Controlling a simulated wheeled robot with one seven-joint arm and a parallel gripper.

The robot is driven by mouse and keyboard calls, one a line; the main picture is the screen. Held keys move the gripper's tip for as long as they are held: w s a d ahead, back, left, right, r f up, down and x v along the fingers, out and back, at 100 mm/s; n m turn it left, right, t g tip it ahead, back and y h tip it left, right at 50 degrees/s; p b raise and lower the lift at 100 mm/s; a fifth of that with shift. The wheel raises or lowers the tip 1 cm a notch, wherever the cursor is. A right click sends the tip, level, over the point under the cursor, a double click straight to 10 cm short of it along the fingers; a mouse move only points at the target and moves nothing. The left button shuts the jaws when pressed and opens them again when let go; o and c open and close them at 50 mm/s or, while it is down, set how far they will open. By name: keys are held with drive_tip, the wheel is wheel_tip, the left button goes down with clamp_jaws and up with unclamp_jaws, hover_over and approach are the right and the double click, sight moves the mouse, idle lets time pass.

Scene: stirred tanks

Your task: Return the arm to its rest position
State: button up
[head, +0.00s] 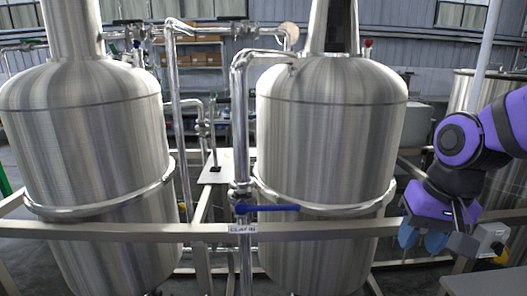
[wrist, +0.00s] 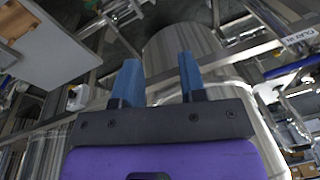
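My arm, purple and black, reaches in from the right edge in the head view. My gripper (head: 424,238) hangs low in front of the frame, right of the right-hand tank (head: 325,130). In the wrist view my gripper (wrist: 158,80) shows two blue fingers spread apart with nothing between them. A steel tank (wrist: 180,48) lies behind the fingers there. The gripper appears apart from the tank and the rails.
A horizontal steel rail (head: 120,231) crosses in front of the tanks. A blue-handled valve (head: 268,208) sits on a pipe above a label (head: 243,229). A left tank (head: 85,130) stands beside. A grey box with a yellow part (head: 491,240) is close right of my gripper.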

drive_tip(key=s+d+r+n+t+h, duration=0.1)
drive_tip(key=s+d+r+n+t, duration=0.1)
drive_tip(key=s+r, duration=0.4)
wheel_tip(320, 180, up, 4)
drive_tip(key=shift+s+d+f+t, duration=0.25)
drive_tip(key=shift+s+d+t, duration=0.1)
drive_tip(key=shift+d+t, duration=0.65)
drive_tip(key=shift+d, duration=0.1)
